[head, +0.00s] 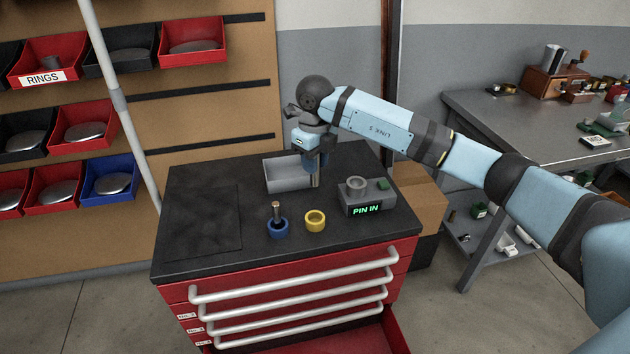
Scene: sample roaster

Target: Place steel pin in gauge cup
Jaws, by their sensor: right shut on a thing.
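My right gripper (314,166) points down over the back middle of the black cart top. It is shut on a steel pin (316,181), which hangs upright below the fingers. The gauge cup (356,185) is a short grey cup on a grey gauge box, right of the held pin and apart from it. The box's display (367,210) reads "PIN IN" in green. The inside of the cup is hard to make out. My left gripper is not in view.
A grey open tray (283,187) stands just left of the gripper. In front are a blue ring holder (277,229) with an upright pin in it and a yellow ring (316,221). The cart top's left part (200,215) is clear.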

